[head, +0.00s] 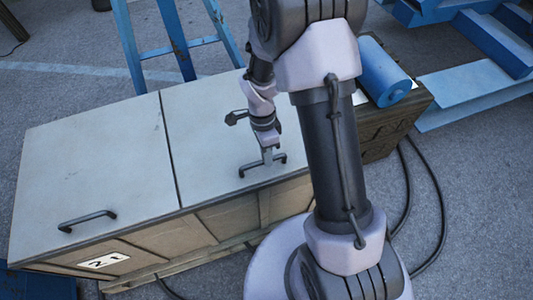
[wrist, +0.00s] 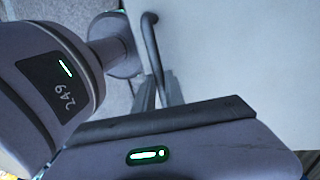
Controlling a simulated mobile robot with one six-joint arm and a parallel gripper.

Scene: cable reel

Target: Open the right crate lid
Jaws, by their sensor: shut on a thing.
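The crate's right lid (head: 215,130) is a pale grey panel lying flat and closed. Its dark bar handle (head: 248,171) is near the lid's front edge. My gripper (head: 267,158) reaches down to this handle and is shut on its middle. In the wrist view my gripper fingers (wrist: 160,92) meet the dark handle (wrist: 152,45), with the pale lid surface (wrist: 240,60) behind. The exact contact is partly hidden by the gripper body. My arm hides the right part of the lid in the head view.
The closed left lid (head: 95,165) with its own handle (head: 87,220) lies beside it. A blue ladder-like frame (head: 175,40) stands behind. Black cables (head: 438,200) lie on the floor at right.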

